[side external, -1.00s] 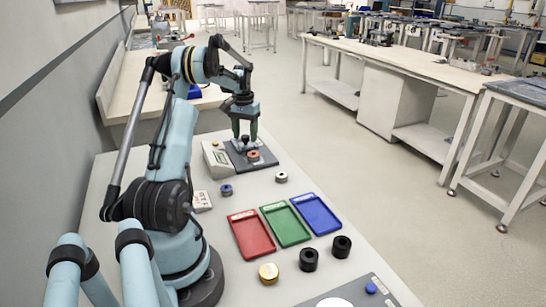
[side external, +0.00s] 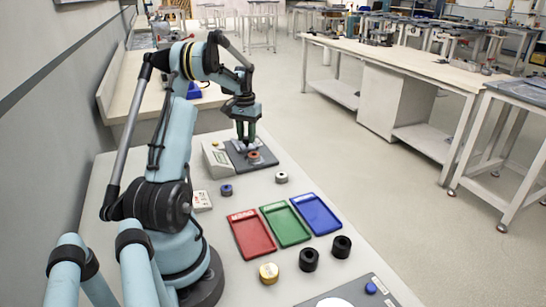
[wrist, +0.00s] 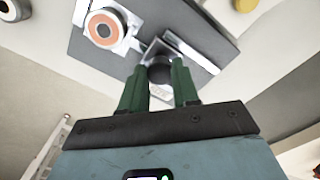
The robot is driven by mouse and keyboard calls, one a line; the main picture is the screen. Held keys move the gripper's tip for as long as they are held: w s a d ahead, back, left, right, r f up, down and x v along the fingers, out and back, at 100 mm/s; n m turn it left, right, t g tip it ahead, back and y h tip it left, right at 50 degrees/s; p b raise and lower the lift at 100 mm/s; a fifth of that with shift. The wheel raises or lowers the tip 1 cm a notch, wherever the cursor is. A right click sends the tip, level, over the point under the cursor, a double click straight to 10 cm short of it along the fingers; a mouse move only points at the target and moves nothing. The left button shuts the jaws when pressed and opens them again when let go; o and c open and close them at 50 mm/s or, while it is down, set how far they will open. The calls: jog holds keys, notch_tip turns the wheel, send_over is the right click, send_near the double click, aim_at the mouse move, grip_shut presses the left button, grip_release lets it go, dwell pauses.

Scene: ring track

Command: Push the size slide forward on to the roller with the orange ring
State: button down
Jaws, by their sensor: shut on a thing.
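The orange ring (side external: 255,155) sits on the roller on the dark baseplate at the far end of the bench. In the wrist view the orange ring (wrist: 103,27) lies at the upper left, ahead of my fingers. The size slide (wrist: 153,50) is a pale metal piece with a dark round knob (wrist: 159,73). My gripper (wrist: 160,80) is shut on that knob, one green finger on each side. In the side view my gripper (side external: 246,140) points down behind the ring and hides most of the slide.
A pale box (side external: 216,160) stands left of the dark baseplate (side external: 268,163). A blue ring piece (side external: 226,190) and a white ring piece (side external: 281,177) stand nearer. Red (side external: 250,235), green (side external: 286,224) and blue (side external: 316,213) trays lie in front.

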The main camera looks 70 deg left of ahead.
aim_at(247, 139)
jog(key=shift+d, duration=0.55)
jog(key=c, duration=0.8)
grip_release()
jog(key=shift+a+r, duration=0.1)
notch_tip(247, 139, up, 12)
